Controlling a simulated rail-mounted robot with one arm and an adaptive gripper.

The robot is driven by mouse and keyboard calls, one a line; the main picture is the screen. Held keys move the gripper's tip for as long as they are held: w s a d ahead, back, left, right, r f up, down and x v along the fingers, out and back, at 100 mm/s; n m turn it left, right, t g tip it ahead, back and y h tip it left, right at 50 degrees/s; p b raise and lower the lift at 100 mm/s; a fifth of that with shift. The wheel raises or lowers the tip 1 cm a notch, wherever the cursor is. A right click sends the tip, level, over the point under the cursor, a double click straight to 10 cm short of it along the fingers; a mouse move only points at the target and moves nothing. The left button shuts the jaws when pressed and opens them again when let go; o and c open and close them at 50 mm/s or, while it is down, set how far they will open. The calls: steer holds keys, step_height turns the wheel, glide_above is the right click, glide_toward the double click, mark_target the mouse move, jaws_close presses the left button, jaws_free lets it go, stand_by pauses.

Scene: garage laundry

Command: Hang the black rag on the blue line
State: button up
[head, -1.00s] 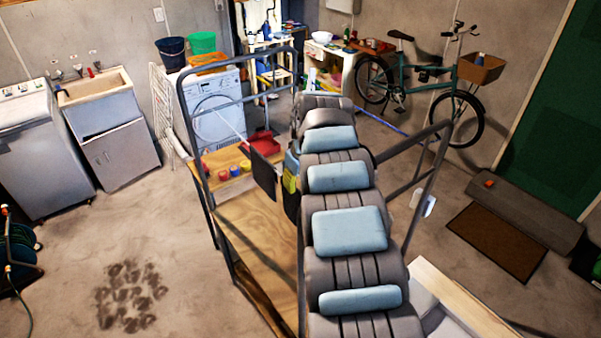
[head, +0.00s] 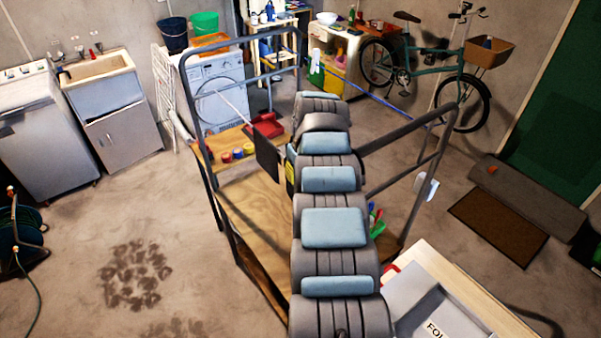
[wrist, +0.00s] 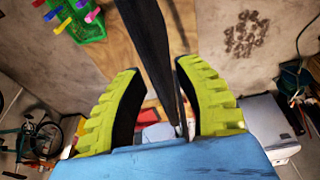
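The black rag (head: 267,160) hangs as a flat dark sheet left of my gripper (head: 289,176) in the head view. In the wrist view the rag (wrist: 152,42) is a dark strip running between the yellow-green fingers of my gripper (wrist: 158,68). The fingers are close about the rag; the exact contact is hard to see. A thin blue line (head: 380,97) runs slanting behind my arm toward the right, in front of the bicycle. A thin pale line (head: 235,104) reaches the rag's upper left corner. My arm hides the stretch between the two.
A red dustpan (head: 268,125) shows behind the rag. The washing machine (head: 218,92) and bicycle (head: 430,65) stand behind.

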jaws_close()
steer(key=shift+r, duration=0.1)
steer(key=shift+w+a+p+v, duration=0.1)
steer(key=shift+w+p+v, duration=0.1)
steer(key=shift+v, duration=0.6)
steer(key=shift+w+a+p+v, duration=0.1)
steer(key=shift+w+p+v, duration=0.05)
steer(key=shift+v, duration=0.65)
steer(key=shift+w+a+p+v, duration=0.1)
steer(key=shift+w+p+v, duration=0.1)
steer(key=shift+v, duration=0.65)
steer(key=shift+w+a+p+v, duration=0.1)
steer(key=shift+w+p+v, duration=0.1)
steer(key=shift+p+v, duration=0.5)
steer(key=shift+w+a+p+v, duration=0.15)
steer(key=shift+p+v, duration=0.1)
steer(key=shift+v, duration=0.8)
steer(key=shift+d, duration=0.2)
